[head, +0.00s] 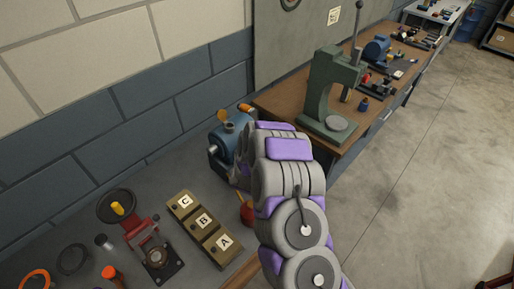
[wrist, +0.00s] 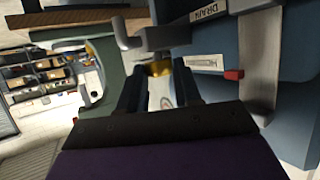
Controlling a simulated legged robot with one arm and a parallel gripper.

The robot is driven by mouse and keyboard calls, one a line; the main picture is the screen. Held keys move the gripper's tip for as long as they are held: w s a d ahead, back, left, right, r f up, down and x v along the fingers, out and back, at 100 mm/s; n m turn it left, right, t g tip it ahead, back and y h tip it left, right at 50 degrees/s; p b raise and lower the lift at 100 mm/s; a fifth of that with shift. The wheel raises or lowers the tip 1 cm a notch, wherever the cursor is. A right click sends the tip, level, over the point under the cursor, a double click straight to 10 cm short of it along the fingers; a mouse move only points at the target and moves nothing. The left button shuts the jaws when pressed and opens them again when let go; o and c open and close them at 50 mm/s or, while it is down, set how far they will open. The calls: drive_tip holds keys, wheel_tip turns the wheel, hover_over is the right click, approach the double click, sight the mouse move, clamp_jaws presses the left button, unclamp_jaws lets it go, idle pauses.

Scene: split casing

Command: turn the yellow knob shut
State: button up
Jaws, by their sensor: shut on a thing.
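The yellow knob (wrist: 159,68) shows in the wrist view between the tips of my gripper (wrist: 158,78). The two dark fingers stand on either side of it and are shut on it. A grey bent handle (wrist: 145,38) lies just beyond the knob. The blue casing (wrist: 295,90) fills the right side of the wrist view, with a "DRAIN" label (wrist: 208,10) and a second label that is hard to read. In the head view the blue casing (head: 221,146) stands on the bench beside my arm. My arm hides the gripper and the knob there.
A box with C, B and A labels (head: 203,228) sits on the near bench, with a red-based device (head: 146,238) to its left. A green press (head: 325,95) stands on the wooden bench behind. The wall is close on the left; the floor at right is clear.

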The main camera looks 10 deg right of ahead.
drive_tip(key=shift+w+a+r+m+h+p, duration=0.15)
drive_tip(key=shift+m+h+p, duration=0.25)
drive_tip(key=shift+h, duration=0.1)
drive_tip(key=o, duration=1)
drive_tip(key=shift+o, duration=0.2)
drive_tip(key=v, duration=1.7)
drive_tip(key=shift+r, duration=0.1)
